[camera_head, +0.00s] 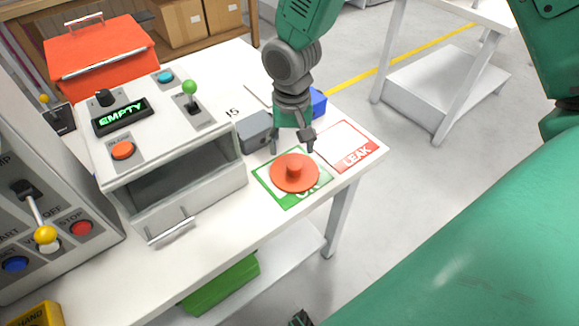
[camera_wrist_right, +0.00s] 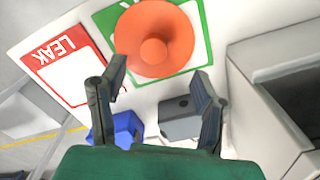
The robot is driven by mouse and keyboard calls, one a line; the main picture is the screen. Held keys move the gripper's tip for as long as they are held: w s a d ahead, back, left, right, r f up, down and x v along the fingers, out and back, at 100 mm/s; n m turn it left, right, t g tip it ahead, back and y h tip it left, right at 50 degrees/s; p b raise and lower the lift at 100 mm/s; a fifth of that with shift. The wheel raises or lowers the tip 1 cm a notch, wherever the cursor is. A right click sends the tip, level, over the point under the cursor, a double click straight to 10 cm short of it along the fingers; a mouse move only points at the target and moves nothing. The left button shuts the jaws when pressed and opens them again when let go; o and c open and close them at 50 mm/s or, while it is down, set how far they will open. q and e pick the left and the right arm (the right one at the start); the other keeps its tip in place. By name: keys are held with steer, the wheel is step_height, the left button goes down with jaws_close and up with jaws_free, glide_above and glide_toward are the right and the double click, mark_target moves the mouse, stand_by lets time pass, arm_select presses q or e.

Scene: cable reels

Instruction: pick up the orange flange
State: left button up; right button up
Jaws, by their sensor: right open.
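The orange flange (camera_head: 294,173), a round disc with a raised hub, lies flat on the green-and-white OK card (camera_head: 264,182) near the table's edge. In the wrist view the flange (camera_wrist_right: 153,50) shows beyond my right fingertips, with its hub roughly centred between them. My right gripper (camera_head: 292,146) points down, open and empty, just behind the flange and above it. In the wrist view both fingers of my right gripper (camera_wrist_right: 157,72) stand wide apart.
A red-and-white LEAK card (camera_head: 347,146) lies right of the flange. A grey block (camera_head: 254,131) and a blue block (camera_head: 318,102) are close behind the gripper. The tester box (camera_head: 180,190), with an EMPTY display, stands left. A green bin (camera_head: 222,284) is below the tabletop.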

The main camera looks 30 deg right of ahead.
mark_target(296, 164)
step_height(296, 164, down, 2)
steer(key=shift+w+f, duration=0.1)
steer(key=shift+w, duration=0.05)
steer(key=shift+d+f, duration=0.1)
steer(key=shift+f, duration=0.15)
steer(key=f, duration=0.2)
steer(key=d+f, duration=0.1)
steer(key=f, duration=0.1)
steer(key=shift+d+f, duration=0.2)
steer(key=shift+f, duration=0.15)
steer(key=shift+a+f, duration=0.1)
steer(key=shift+f, duration=0.15)
steer(key=shift+a+r, duration=0.1)
steer(key=shift+a, duration=0.4)
steer(key=shift+c, duration=0.4)
steer(key=c, duration=1.2)
steer(key=shift+o, duration=0.2)
steer(key=shift+s+d, duration=0.2)
steer(key=shift+d, duration=0.15)
